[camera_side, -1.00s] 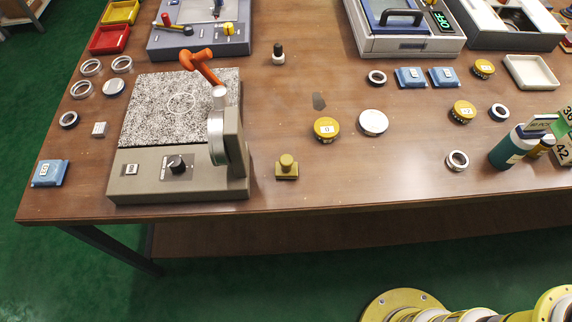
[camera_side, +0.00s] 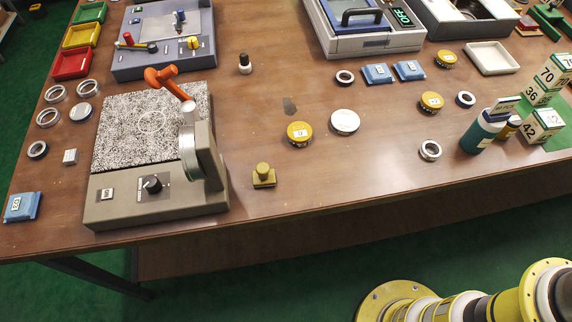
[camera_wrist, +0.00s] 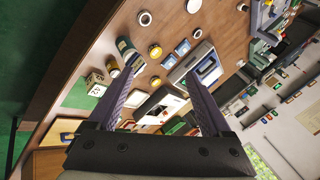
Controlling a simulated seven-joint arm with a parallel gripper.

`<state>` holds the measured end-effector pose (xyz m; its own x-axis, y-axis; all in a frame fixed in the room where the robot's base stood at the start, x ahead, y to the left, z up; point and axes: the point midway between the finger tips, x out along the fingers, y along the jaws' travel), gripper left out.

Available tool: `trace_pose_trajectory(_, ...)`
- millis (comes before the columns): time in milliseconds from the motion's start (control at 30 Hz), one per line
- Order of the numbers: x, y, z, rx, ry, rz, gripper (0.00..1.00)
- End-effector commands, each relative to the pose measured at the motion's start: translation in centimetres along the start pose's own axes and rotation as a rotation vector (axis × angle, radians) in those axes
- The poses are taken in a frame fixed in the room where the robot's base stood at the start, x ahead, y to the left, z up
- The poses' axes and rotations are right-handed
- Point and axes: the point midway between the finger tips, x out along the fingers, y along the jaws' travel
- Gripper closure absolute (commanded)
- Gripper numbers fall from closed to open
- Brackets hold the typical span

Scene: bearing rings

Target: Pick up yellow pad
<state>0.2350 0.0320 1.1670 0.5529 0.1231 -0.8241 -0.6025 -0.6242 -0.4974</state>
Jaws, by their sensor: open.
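A small yellow square block with a round knob on top (camera_side: 264,178) sits near the table's front edge in the side view, right of the grey stand. Yellow round tins with white labels also lie on the table, one (camera_side: 299,134) in the middle and others to the right. I cannot tell for sure which yellow thing is the pad. My gripper (camera_wrist: 160,72) shows in the wrist view with its fingers wide apart and nothing between them, high above the table. It is outside the side view. I cannot make out the knobbed block in the wrist view.
The grey stand with a speckled plate (camera_side: 137,130) and orange handle (camera_side: 167,77) stands left of the block. The front middle is clear.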

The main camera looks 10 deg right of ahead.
Motion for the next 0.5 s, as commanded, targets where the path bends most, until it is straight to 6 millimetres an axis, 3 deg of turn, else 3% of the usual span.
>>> trace_pose_trajectory(100, 1.6, -6.2, -1.0, 0.249, -0.085, -0.022, 0.17)
trace_pose_trajectory(267, 5.3, -13.6, -0.4, 0.521, -0.203, -0.001, 0.17)
trace_pose_trajectory(367, 8.4, -17.8, 1.1, 0.651, -0.273, 0.040, 0.17)
trace_pose_trajectory(500, 13.4, -22.6, 4.7, 0.789, -0.358, 0.121, 0.17)
